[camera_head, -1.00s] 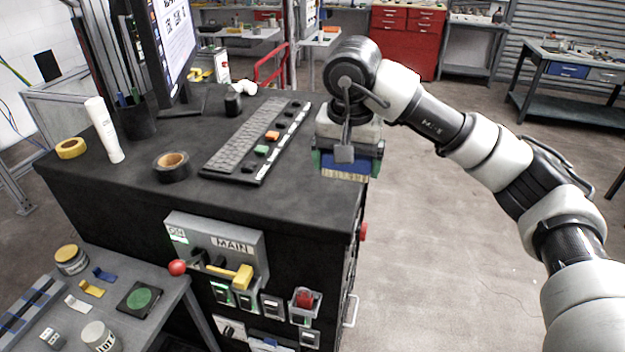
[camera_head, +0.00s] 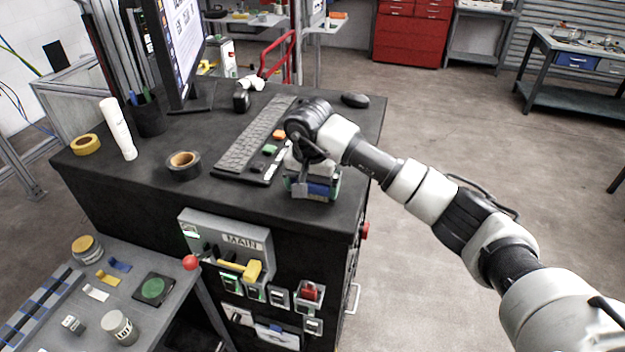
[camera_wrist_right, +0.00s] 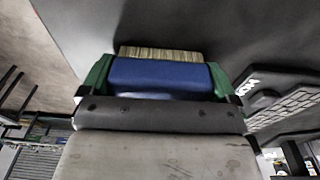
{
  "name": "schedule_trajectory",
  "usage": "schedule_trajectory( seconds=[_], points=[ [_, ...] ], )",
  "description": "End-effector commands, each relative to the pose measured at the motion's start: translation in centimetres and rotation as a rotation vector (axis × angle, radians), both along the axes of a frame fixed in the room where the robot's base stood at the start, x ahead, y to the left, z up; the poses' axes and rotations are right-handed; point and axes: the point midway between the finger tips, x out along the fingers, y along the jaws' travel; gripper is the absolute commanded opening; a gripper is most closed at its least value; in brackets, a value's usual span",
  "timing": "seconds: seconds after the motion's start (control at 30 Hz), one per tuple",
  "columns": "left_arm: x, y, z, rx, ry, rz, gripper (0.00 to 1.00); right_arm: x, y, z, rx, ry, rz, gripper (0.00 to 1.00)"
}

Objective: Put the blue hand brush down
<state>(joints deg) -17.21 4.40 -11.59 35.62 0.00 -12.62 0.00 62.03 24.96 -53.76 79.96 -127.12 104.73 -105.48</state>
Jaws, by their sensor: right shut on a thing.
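The blue hand brush (camera_head: 319,189) is held in my right gripper (camera_head: 313,186), low at the right front part of the black desktop (camera_head: 300,215). In the right wrist view the blue brush body (camera_wrist_right: 160,76) sits between the green-padded fingers of my right gripper (camera_wrist_right: 158,85). Its pale bristles (camera_wrist_right: 160,53) stick out beyond them towards the dark desktop. Whether the bristles touch the desktop cannot be told. My left gripper is not in view.
A keyboard (camera_head: 253,140) lies just left of my right gripper. A black mouse (camera_head: 355,100) lies behind it. The desktop front is clear.

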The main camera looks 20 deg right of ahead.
Motion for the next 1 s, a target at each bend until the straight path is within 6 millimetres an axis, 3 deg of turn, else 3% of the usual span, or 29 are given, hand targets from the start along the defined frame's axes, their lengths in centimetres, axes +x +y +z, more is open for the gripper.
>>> schedule_trajectory(
  seconds=[0.23, 0.27, 0.3, 0.67, 1.0],
  points=[
    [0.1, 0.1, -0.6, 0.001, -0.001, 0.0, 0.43, 0.0, 0.0, -0.4, 0.0, -0.001, 0.0, 0.71],
    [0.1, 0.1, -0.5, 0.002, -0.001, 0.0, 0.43, 0.0, 0.0, -0.3, 0.0, -0.001, 0.0, 0.93],
    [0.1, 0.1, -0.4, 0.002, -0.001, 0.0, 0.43, 0.0, 0.0, -0.3, 0.001, -0.001, 0.0, 0.99],
    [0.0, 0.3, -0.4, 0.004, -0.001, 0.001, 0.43, 0.0, 0.0, 0.4, 0.001, -0.003, 0.0, 1.0],
    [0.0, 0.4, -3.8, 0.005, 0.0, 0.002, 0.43, -0.7, 0.5, 7.0, 0.0, -0.007, 0.001, 1.0]
  ],
)
